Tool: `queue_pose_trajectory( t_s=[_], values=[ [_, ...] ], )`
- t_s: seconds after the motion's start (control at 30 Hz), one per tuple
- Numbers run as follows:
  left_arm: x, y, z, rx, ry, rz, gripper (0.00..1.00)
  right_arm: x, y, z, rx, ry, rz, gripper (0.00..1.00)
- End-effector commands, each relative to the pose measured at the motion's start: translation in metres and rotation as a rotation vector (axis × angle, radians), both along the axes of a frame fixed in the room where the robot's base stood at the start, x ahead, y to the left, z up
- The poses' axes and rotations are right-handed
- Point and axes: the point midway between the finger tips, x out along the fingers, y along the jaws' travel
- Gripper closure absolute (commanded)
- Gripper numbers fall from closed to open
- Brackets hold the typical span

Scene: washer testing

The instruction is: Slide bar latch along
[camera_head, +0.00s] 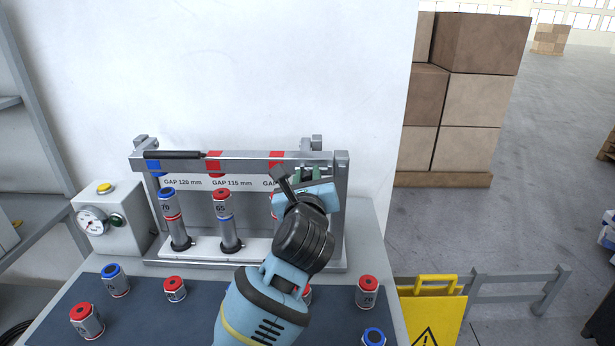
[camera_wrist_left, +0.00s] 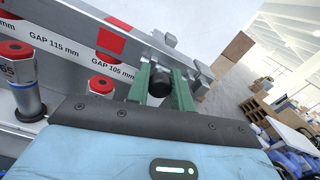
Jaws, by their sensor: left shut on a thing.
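A grey metal rack (camera_head: 340,215) stands on the bench. Along its top rail runs a bar with a black rod (camera_head: 172,155) at the left and red marks beside it. My left gripper (camera_head: 308,177) is at the right end of the rail, and my wrist covers part of the rack there. In the left wrist view, the green fingers of my left gripper (camera_wrist_left: 164,78) are shut on a dark round knob (camera_wrist_left: 160,87), which looks like the bar latch's handle. Its link to the bar is hidden. My right gripper is not in view.
Cylinders (camera_head: 228,220) with red or blue caps stand in the rack, and several more stand on the dark mat (camera_head: 190,325). A gauge box (camera_head: 105,215) is at the left. A yellow floor sign (camera_head: 433,310) is beyond the bench's right edge.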

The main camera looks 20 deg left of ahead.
Motion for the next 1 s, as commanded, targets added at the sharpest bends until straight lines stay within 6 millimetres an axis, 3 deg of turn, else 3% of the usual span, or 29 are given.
queue_pose_trajectory(
  t_s=[0.1, 0.13, 0.27, 0.67, 1.0],
  values=[
    [0.000, 0.004, -0.001, 0.003, 0.004, 0.011, 1.00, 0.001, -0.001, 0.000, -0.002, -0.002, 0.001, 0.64],
    [0.000, 0.004, -0.001, 0.003, 0.004, 0.011, 0.74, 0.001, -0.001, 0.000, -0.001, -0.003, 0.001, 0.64],
    [0.000, 0.003, -0.001, 0.002, 0.003, 0.009, 0.57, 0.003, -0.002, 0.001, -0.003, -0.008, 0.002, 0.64],
    [-0.006, 0.000, -0.001, 0.001, 0.001, 0.003, 0.55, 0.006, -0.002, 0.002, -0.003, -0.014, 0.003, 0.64],
    [-0.052, -0.013, -0.002, -0.002, 0.003, 0.004, 0.55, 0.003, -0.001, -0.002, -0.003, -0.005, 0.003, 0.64]
  ],
)
